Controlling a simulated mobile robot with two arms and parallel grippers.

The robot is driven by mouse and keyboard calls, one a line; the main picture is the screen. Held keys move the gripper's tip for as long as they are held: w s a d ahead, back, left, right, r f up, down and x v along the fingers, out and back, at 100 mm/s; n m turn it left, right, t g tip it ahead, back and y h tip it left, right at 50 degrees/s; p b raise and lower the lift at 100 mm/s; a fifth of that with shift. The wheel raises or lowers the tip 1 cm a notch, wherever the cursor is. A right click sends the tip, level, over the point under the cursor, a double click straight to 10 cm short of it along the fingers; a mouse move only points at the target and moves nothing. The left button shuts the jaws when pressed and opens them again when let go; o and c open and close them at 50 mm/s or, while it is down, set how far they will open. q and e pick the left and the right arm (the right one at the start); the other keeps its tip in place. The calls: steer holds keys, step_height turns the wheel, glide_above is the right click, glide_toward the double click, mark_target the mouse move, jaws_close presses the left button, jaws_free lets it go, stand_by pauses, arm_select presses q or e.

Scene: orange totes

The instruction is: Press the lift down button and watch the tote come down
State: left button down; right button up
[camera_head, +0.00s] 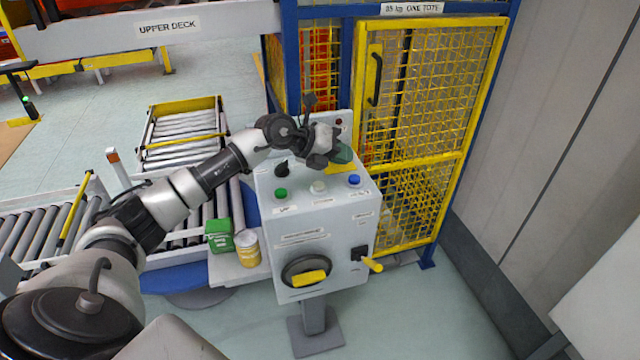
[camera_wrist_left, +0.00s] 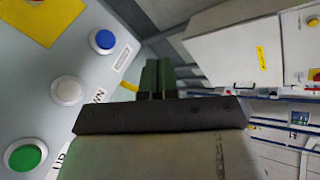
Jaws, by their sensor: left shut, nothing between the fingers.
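The grey control box (camera_head: 318,225) stands on a post in front of the lift cage. Its top face carries a green button (camera_head: 281,194), a white button (camera_head: 319,187) and a blue button (camera_head: 354,180). In the left wrist view the green button (camera_wrist_left: 25,157) has a label starting "UP", and the label by the white button (camera_wrist_left: 68,90) ends in "WN". The blue button (camera_wrist_left: 103,41) also shows there. My left gripper (camera_head: 343,154) is shut and empty above the box's back part, apart from the buttons. Its green fingers (camera_wrist_left: 155,76) show in the wrist view.
The yellow mesh lift cage (camera_head: 430,130) with blue posts stands behind the box. Something orange (camera_head: 320,65) shows through its mesh; I cannot tell what it is. A green carton (camera_head: 219,236) and yellow tin (camera_head: 247,248) sit left of the box, near roller conveyors (camera_head: 184,130).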

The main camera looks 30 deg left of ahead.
arm_select(q)
steer(key=a+r+g+y, duration=0.1)
steer(key=a+y, duration=0.2)
steer(key=a, duration=0.3)
steer(key=shift+a+r, duration=0.35)
steer(key=shift+r, duration=0.05)
steer(key=shift+s+f, duration=0.1)
steer(key=shift+f, duration=0.05)
steer(key=b, duration=0.6)
glide_above(316, 183)
step_height(316, 183, down, 8)
steer(key=shift+d+r, duration=0.1)
steer(key=shift+r, duration=0.1)
steer(key=shift+f, duration=0.5)
steer(key=shift+f, duration=0.15)
stand_by(0.6)
steer(key=shift+f, duration=0.3)
